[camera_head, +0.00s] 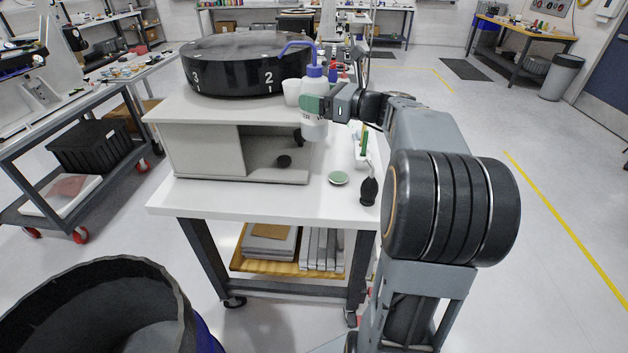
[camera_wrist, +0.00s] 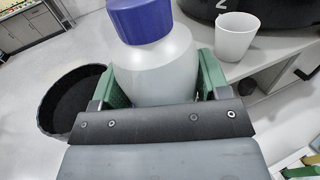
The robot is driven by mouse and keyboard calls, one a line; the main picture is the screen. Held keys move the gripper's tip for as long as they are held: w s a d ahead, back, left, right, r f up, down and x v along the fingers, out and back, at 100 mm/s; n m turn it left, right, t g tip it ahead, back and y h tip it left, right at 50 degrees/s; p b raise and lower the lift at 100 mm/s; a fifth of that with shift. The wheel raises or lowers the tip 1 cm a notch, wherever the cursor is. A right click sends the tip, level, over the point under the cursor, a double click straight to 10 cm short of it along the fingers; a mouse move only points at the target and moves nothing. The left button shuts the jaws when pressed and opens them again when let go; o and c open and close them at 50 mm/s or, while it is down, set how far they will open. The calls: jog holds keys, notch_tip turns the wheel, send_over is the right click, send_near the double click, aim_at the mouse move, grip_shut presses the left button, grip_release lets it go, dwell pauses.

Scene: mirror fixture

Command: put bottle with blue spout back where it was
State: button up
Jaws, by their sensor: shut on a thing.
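The bottle with the blue spout (camera_head: 314,88) is white with a blue cap and a bent blue tube to the left. My gripper (camera_head: 312,107) is shut on its body at the right end of the white shelf unit. The bottle is upright in the head view; I cannot tell whether its base touches anything. In the wrist view the bottle (camera_wrist: 155,65) sits between the green fingers of my gripper (camera_wrist: 160,88), and its blue cap is cut off at the top edge.
A white cup (camera_head: 292,92) stands just left of the bottle, beside a black numbered drum (camera_head: 230,72) on the shelf unit (camera_head: 205,150). A green-topped dish (camera_head: 338,178) and a black bulb (camera_head: 369,190) lie on the white table (camera_head: 260,200). A dark bin (camera_head: 100,275) stands front left.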

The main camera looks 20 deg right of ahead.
notch_tip(320, 180, down, 23)
jog(key=shift+b, duration=0.45)
jog(key=shift+o, duration=1.1)
jog(key=shift+f, duration=0.2)
jog(key=o, duration=0.5)
jog(key=shift+c, duration=0.2)
jog(key=shift+r, duration=0.15)
jog(key=v, duration=0.7)
jog(key=shift+s+d+b, duration=0.15)
jog(key=shift+s+b, duration=0.1)
jog(key=shift+b, duration=0.2)
